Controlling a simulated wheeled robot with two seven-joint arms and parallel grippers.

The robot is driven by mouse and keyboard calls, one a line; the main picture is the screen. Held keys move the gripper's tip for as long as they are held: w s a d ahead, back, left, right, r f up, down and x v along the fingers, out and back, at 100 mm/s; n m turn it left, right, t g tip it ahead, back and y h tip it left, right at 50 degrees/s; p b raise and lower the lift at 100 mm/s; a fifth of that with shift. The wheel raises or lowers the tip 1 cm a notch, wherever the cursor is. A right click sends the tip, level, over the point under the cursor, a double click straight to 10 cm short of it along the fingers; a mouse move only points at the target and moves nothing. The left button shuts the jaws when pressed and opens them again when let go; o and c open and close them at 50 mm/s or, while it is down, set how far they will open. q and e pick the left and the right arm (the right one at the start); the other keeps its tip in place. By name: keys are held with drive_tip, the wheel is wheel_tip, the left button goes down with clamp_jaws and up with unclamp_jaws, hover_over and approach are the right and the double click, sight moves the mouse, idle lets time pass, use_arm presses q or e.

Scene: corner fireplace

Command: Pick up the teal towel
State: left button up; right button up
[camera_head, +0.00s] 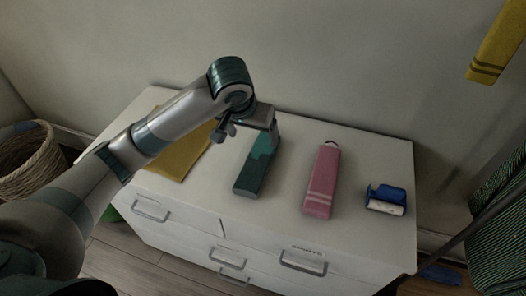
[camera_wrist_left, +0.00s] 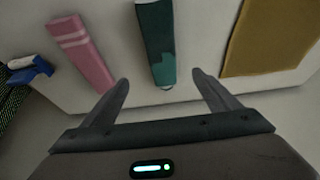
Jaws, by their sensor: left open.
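The teal towel (camera_head: 252,176) lies folded in a long narrow shape on the white dresser top, between a yellow cloth and a pink towel. My left gripper (camera_head: 250,132) is over its far end and partly covers that end in the head view. In the left wrist view the teal towel (camera_wrist_left: 156,42) lies beyond the gap between the fingers of my left gripper (camera_wrist_left: 162,85). The fingers are spread wide with nothing between them. A lighter teal patch shows on the towel's end nearer the fingers. My right gripper is not in view.
On the white dresser (camera_head: 285,205) lie a pink towel (camera_head: 321,183), a blue and white item (camera_head: 386,199) and a yellow cloth (camera_head: 182,158). A yellow striped towel (camera_head: 497,45) hangs at upper right. A wicker basket (camera_head: 30,160) stands at left. The wall is close behind the dresser.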

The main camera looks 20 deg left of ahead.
use_arm(q)
drive_tip(key=shift+r, duration=0.15)
drive_tip(key=shift+s, duration=0.1)
drive_tip(key=p, duration=0.2)
hover_over(261, 154)
drive_tip(key=s, duration=0.3)
wheel_tip(261, 154, down, 11)
drive_tip(key=shift+f, duration=0.15)
drive_tip(key=shift+w+f+p, duration=0.3)
drive_tip(key=shift+w+f, duration=0.05)
drive_tip(key=shift+f, duration=0.05)
drive_tip(key=shift+w+p+x, duration=0.2)
drive_tip(key=shift+p+x, duration=0.3)
drive_tip(key=shift+x, duration=1.6)
drive_tip(key=shift+a+r, duration=0.1)
drive_tip(key=shift+a, duration=0.05)
